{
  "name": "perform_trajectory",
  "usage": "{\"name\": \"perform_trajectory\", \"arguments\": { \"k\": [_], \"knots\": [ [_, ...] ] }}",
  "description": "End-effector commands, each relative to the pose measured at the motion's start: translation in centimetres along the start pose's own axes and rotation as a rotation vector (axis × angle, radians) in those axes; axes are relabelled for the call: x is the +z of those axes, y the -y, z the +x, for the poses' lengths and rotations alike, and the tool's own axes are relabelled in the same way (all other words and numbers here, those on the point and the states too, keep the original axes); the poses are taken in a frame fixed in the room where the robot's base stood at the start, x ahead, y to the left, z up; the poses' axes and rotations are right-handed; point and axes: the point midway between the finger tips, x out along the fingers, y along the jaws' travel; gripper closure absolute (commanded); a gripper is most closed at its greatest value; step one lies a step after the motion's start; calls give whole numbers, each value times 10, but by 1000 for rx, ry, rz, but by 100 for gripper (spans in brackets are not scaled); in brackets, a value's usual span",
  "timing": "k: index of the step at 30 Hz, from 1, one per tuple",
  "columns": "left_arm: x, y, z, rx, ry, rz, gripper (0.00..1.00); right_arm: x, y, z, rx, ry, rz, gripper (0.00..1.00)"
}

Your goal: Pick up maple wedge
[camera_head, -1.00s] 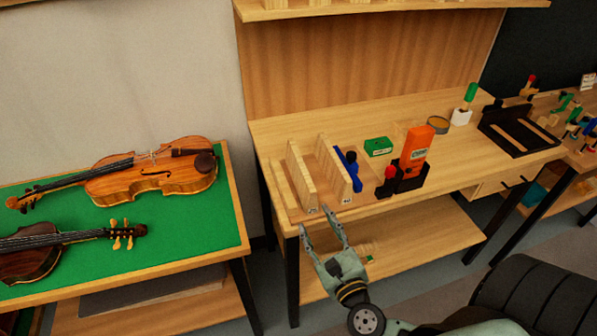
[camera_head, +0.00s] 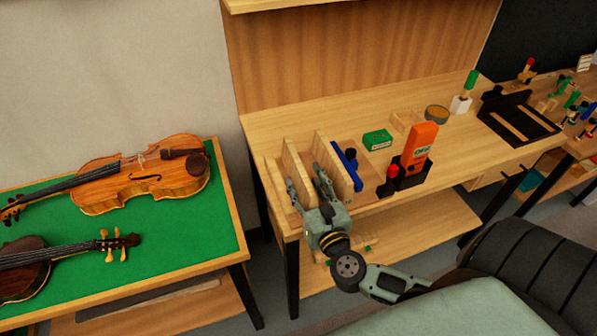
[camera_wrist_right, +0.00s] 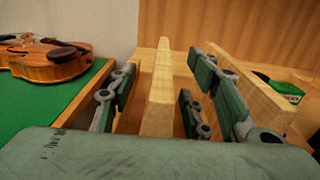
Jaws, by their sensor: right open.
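Several upright pale wooden pieces stand in a row at the left end of the workbench; I cannot tell from looks alone which is the maple wedge. The middle wooden piece (camera_head: 292,160) stands between the fingers of my right gripper (camera_head: 306,180). In the right wrist view this piece (camera_wrist_right: 159,95) runs up between the open fingers of my right gripper (camera_wrist_right: 150,108), with gaps visible on both sides. Another wooden piece (camera_wrist_right: 252,82) is close to the right finger, and a lower one (camera_head: 276,183) stands to the left. My left gripper is not in view.
A blue tool (camera_head: 346,165) stands just right of the wooden pieces. Beyond it are a green box (camera_head: 377,139) and an orange tool (camera_head: 419,145) in a black holder. Violins lie on a green-topped table (camera_head: 190,237) to the left.

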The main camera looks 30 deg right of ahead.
Motion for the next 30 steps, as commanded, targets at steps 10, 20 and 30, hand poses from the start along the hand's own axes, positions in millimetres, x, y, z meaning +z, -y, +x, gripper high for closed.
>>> {"name": "perform_trajectory", "arguments": {
  "k": [10,20,30],
  "knots": [
    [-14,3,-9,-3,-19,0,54,0,0,28,0,0,0,55],
    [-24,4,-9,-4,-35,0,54,0,0,27,0,0,0,74],
    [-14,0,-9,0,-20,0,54,0,0,27,1,-1,0,100]
  ]
}}
